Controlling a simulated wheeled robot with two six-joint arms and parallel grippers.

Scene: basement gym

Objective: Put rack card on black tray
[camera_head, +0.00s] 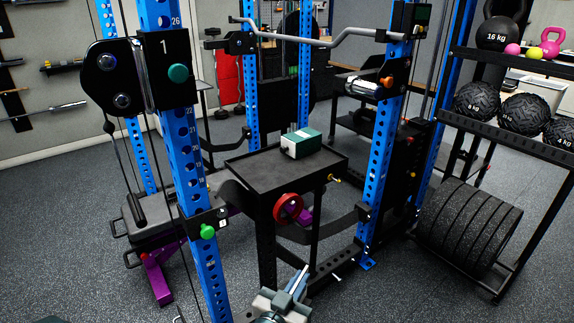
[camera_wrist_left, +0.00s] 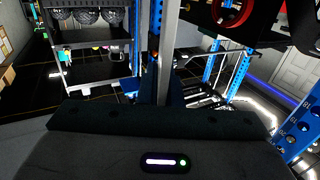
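The black tray (camera_head: 250,170) is a flat, shallow-rimmed top on a dark stand inside the blue rack, at the middle of the head view. A green and white box (camera_head: 301,144) rests toward its back right. I cannot pick out the rack card with certainty; a dark plate marked "1" (camera_head: 165,46) is on the left blue upright. My left gripper (camera_head: 300,278) points up from the bottom of the head view, in front of and below the tray. Its narrow fingers look close together; whether they hold anything is unclear. My right gripper is not in view.
Blue rack uprights (camera_head: 205,240) stand left and right of the tray. A curved grey bar (camera_head: 330,40) crosses behind and above it. A red disc (camera_head: 288,208) is under the tray's front edge. A shelf with kettlebells and black balls (camera_head: 525,114) stands at the right, weight plates (camera_head: 465,225) below.

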